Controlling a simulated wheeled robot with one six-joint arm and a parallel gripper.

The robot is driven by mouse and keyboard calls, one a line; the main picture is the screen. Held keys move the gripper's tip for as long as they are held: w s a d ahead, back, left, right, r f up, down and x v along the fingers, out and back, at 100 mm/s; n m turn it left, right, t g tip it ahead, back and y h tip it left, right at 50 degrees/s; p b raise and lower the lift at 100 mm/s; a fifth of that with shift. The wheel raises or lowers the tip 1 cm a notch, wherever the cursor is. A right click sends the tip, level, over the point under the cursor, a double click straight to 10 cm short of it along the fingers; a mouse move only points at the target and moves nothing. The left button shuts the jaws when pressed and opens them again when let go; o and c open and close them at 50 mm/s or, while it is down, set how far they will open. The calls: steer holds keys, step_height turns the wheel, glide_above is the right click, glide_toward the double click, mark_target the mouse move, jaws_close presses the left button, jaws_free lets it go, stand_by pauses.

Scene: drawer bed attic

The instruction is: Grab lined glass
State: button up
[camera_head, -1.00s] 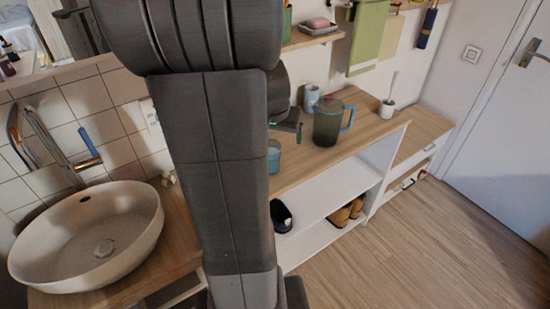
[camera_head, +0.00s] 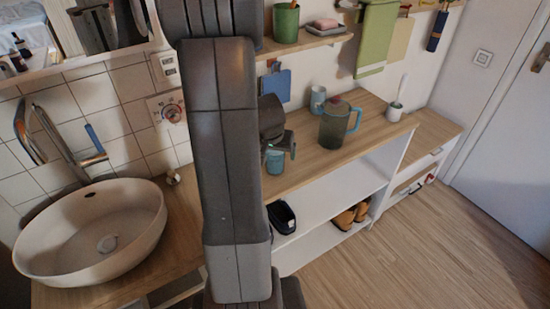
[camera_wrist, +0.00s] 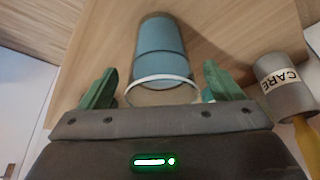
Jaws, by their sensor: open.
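A blue-tinted glass (camera_head: 275,162) stands on the wooden counter, partly hidden behind my arm and gripper in the head view. In the head view my gripper (camera_head: 284,147) is at the top of the glass.
A dark pitcher with a blue handle (camera_head: 336,127) and a pale blue cup (camera_head: 318,98) stand farther right on the counter (camera_head: 300,165). A grey holder marked CARE (camera_wrist: 284,88) is close at right in the wrist view. A sink (camera_head: 90,228) is at left, a shelf (camera_head: 310,40) above.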

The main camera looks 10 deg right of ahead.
steer(key=shift+x, duration=1.5)
